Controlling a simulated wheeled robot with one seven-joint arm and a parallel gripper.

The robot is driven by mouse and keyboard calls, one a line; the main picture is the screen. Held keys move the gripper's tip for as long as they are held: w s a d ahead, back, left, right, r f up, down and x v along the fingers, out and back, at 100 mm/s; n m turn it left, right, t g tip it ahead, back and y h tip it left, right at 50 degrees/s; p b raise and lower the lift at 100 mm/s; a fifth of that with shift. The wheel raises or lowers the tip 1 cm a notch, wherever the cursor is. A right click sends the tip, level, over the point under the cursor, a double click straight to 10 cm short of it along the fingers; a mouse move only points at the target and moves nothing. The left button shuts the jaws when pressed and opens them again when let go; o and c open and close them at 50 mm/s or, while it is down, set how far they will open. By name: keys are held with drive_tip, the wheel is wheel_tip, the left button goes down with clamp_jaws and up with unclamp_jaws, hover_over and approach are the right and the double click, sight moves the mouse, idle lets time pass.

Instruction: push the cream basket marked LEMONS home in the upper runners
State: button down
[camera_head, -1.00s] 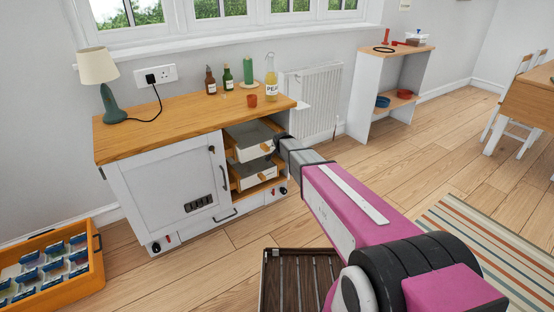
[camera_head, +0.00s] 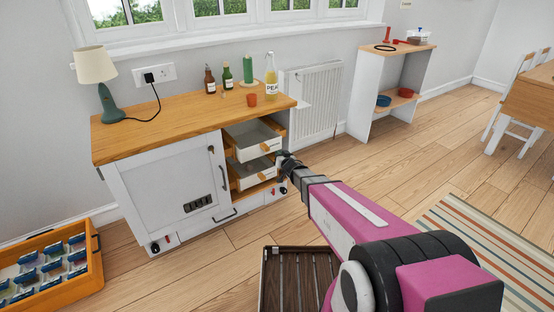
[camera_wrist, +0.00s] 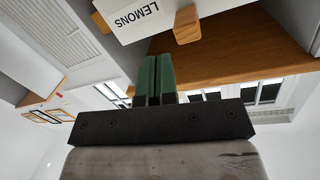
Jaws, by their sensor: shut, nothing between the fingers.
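The cream basket marked LEMONS (camera_head: 247,154) appears to be the upper of two in the open bay of the white cabinet (camera_head: 160,190), just under its wooden top. It sticks out of the bay, with a wooden knob on its front. In the wrist view, the LEMONS basket (camera_wrist: 130,18) shows upside down at the top with its knob (camera_wrist: 187,24). My gripper (camera_head: 281,156) is just right of the basket fronts. Its green fingers (camera_wrist: 156,60) are together and empty, with the knob beyond them; contact is not apparent. The runners' inner ends are hidden.
A second cream basket (camera_head: 248,182) sits below, also sticking out. Bottles and a cup (camera_head: 252,100) stand on the worktop. A radiator (camera_head: 313,100) is behind. A slatted dark crate (camera_head: 290,280) and an orange tray (camera_head: 95,270) are on the floor.

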sight(268, 150)
drive_tip(key=shift+w+a+n+y, duration=0.35)
drive_tip(key=shift+a+n, duration=0.05)
drive_tip(key=shift+a, duration=0.3)
drive_tip(key=shift+w+a+n+y, duration=0.35)
drive_tip(key=shift+a+n+y, duration=0.05)
drive_tip(key=shift+a, duration=0.3)
drive_tip(key=shift+w+a+n+y, duration=0.35)
drive_tip(key=shift+a+n, duration=0.05)
drive_tip(key=shift+a, duration=0.3)
drive_tip(key=shift+x, duration=2.55)
drive_tip(key=shift+s, duration=0.1)
drive_tip(key=v, duration=1.3)
drive_tip(key=s+d+r+m+g+h, duration=0.1)
drive_tip(key=s+d+m+g+h, duration=0.15)
drive_tip(key=s+d+h, duration=0.4)
drive_tip(key=s+d+m+g+h, duration=0.1)
drive_tip(key=d+m+g+h, duration=0.2)
drive_tip(key=d, duration=0.6)
drive_tip(key=s+d+r+g, duration=0.1)
drive_tip(key=s+g, duration=0.4)
drive_tip(key=s, duration=0.5)
drive_tip(key=s+d+r+g, duration=0.2)
drive_tip(key=s+g, duration=0.2)
drive_tip(key=s, duration=0.5)
drive_tip(key=shift+s+d+r+g, duration=0.15)
drive_tip(key=shift+s+d+g, duration=0.2)
